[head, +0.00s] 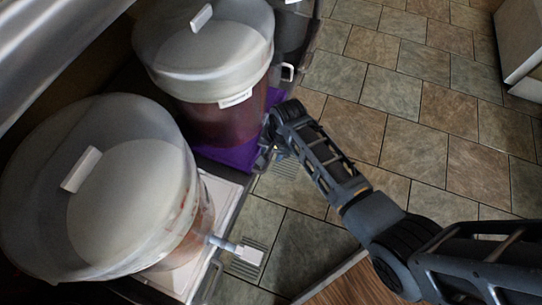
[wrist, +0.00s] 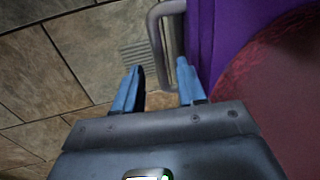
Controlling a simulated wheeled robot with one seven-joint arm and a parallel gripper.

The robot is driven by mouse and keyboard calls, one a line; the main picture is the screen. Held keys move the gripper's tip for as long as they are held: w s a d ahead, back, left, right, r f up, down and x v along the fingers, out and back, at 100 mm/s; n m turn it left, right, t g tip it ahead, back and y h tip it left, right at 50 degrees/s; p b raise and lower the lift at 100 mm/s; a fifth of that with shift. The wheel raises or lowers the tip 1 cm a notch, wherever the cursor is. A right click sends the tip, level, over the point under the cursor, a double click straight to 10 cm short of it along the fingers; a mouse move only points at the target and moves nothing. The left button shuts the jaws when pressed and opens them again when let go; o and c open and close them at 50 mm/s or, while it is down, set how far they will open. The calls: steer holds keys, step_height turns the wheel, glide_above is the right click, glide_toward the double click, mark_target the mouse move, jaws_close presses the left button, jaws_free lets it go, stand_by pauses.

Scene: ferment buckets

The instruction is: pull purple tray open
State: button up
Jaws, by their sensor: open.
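The purple tray (head: 238,155) lies under the far lidded bucket of dark red liquid (head: 222,122). In the wrist view the tray (wrist: 235,32) fills the upper right, with a grey bar handle (wrist: 156,38) along its left edge. My gripper (wrist: 159,66) is open, with one blue finger to the left of the handle and the other to its right, near the tray wall. The handle's lower end shows between the fingertips; I cannot tell whether either finger touches it. In the head view my gripper (head: 270,152) is at the tray's right edge, with its fingers mostly hidden by my wrist.
A nearer lidded bucket (head: 105,190) with a spigot (head: 238,249) stands on a white tray (head: 224,200). The spigot sticks out to the right. The tiled floor (head: 400,140) is open to the right, with floor vents beside the trays. A cabinet (head: 520,45) stands at the upper right.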

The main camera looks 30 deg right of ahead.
steer(key=shift+w+a+f, duration=0.15)
steer(key=shift+f, duration=0.8)
jaws_close()
